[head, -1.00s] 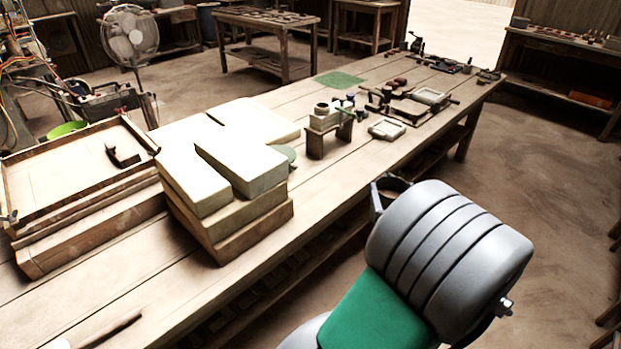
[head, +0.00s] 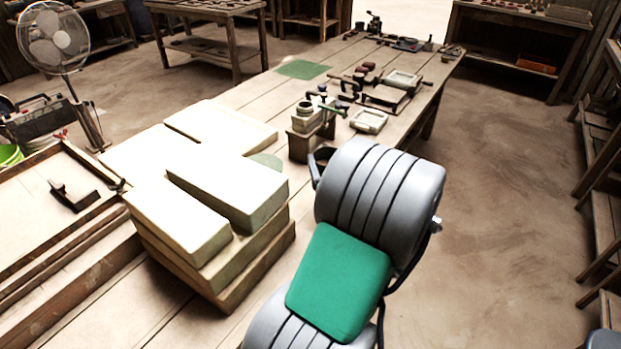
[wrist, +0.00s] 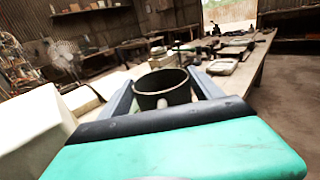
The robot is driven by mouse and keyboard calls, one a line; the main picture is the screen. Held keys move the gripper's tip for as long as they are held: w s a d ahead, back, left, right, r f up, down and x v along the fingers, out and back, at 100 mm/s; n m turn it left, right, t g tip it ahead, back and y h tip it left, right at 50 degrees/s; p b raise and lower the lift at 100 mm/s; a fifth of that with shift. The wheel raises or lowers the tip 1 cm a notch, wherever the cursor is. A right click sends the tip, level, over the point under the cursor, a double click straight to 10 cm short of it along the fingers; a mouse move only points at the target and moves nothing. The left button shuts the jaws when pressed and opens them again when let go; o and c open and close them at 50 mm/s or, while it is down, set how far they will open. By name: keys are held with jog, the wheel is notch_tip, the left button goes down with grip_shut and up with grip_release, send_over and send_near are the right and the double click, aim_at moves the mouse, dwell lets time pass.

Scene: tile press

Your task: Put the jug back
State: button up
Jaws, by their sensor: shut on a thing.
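The jug (wrist: 163,88) is a dark, round, open-topped vessel, upright between the two fingers of my gripper (wrist: 164,96) in the wrist view. The gripper is shut on it. In the head view, the jug (head: 325,155) shows only as a dark rim, mostly hidden by my arm. It appears at the near edge of the long workbench (head: 100,318), to the right of the pale block stack; I cannot tell its height above the bench. A green rectangular mat (head: 303,69) lies bare farther along the bench.
Large pale blocks (head: 228,190) are stacked left of my gripper. A small stand (head: 299,147) with small items is just beyond it. A white frame (head: 369,121) and tools lie farther along. The floor on the right is open.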

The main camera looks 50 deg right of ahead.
aim_at(320, 156)
jog(key=w, duration=0.1)
jog(key=w+d+f, duration=0.1)
jog(key=w, duration=0.1)
jog(key=w+d+f, duration=0.1)
jog(key=shift+w+f, duration=0.2)
jog(key=shift+w, duration=0.05)
jog(key=w+d+f+b, duration=0.2)
jog(key=w+f, duration=0.1)
jog(key=f, duration=0.5)
jog(key=shift+w+d+b, duration=0.15)
jog(key=shift+w+b, duration=0.15)
jog(key=shift+b, duration=0.05)
jog(key=shift+f, duration=0.1)
jog(key=shift+f, duration=0.15)
jog(key=o, duration=2.1)
